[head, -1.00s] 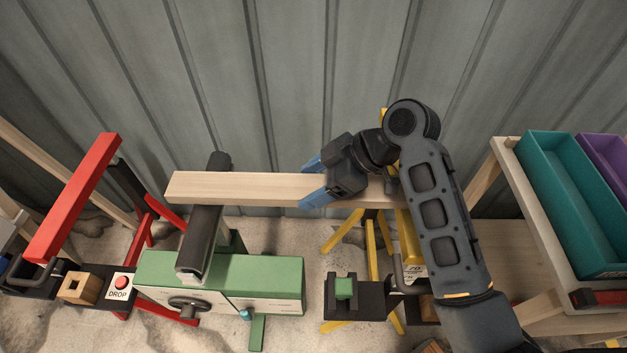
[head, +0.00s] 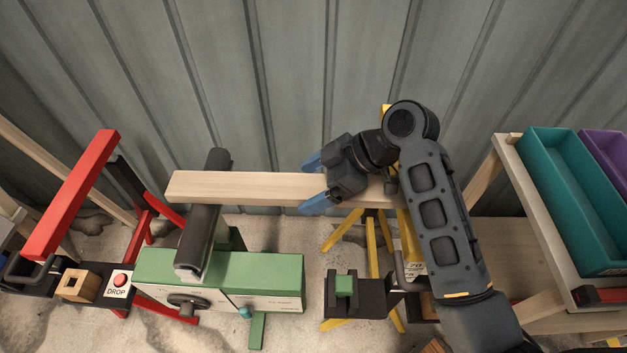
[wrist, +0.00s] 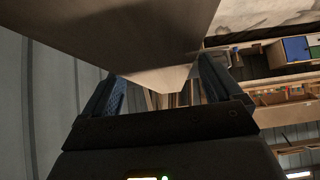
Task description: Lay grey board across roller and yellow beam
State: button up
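A pale wooden board (head: 240,187) lies level across the dark roller (head: 205,235) of the green stand. It looks pale, not grey. Its left end sticks out past the roller. Its right part runs behind my arm toward the yellow beam (head: 411,240); my arm hides whether it rests there. My gripper (head: 313,183) is around the board, right of the roller, with one blue finger at each long edge. The fingers stand slightly apart from it, so the gripper looks open. The wrist view shows the board (wrist: 130,35) large above and between the fingers.
A red beam stand (head: 75,195) is at the left, by a panel with a DROP button (head: 120,279). The green stand (head: 250,270) has a handwheel. A corrugated wall (head: 290,80) closes off the back.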

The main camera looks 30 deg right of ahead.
jog(key=shift+o, duration=0.6)
jog(key=shift+d, duration=0.1)
